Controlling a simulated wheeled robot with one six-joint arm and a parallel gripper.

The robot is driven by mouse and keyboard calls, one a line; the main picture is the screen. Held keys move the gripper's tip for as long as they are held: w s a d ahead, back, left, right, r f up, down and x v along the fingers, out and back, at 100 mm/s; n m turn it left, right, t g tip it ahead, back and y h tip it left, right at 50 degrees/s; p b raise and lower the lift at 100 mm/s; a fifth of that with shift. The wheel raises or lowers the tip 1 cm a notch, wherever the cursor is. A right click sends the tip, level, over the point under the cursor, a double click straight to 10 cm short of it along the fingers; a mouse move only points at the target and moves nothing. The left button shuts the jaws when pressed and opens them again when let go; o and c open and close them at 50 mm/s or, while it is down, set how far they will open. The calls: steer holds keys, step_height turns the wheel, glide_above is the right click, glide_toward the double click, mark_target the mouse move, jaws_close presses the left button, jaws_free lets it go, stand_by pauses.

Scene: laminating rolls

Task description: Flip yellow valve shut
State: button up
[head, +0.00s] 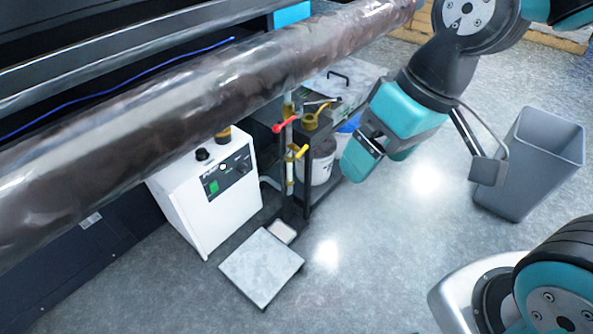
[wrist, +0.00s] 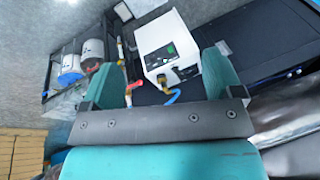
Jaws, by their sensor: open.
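The yellow valve (head: 301,152) is a small yellow lever on an upright pipe in front of the dark cart. Its lever sticks out to the right and slightly up from the pipe. A red valve lever (head: 286,125) sits higher on the same pipework. My gripper (head: 380,156) hangs in the air to the right of the pipe, empty and apart from both valves. In the wrist view my gripper's fingers (wrist: 163,76) are spread wide, with the red lever also showing between them (wrist: 134,85). The yellow lever is too small there to make out clearly.
A large film-wrapped roll (head: 180,95) crosses the upper left. A white box with a control panel (head: 212,190) stands left of the pipe. The dark cart (head: 306,190) holds buckets. A floor scale (head: 261,268) lies in front. A grey bin (head: 530,160) stands right; floor between is clear.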

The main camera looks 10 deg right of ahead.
steer(key=w+d+f+m+h+b, duration=0.1)
steer(key=w+d+f+b, duration=0.1)
steer(key=f+b, duration=0.7)
steer(key=w+d+f+m+t+b, duration=0.1)
steer(key=w+d+f+b, duration=0.15)
steer(key=f+b, duration=0.65)
steer(key=w+d+f+m+h+b, duration=0.15)
steer(key=f+b, duration=0.35)
steer(key=f, duration=0.8)
steer(key=n+t+y+b, duration=0.8)
steer(key=t+y, duration=0.2)
steer(key=t, duration=0.2)
glide_toward(304, 152)
steer(key=shift+m, duration=0.25)
steer(key=b+x, duration=0.1)
steer(key=x, duration=1)
steer(key=shift+w, duration=0.1)
steer(key=shift+w+a, duration=0.35)
steer(key=shift+w, duration=0.1)
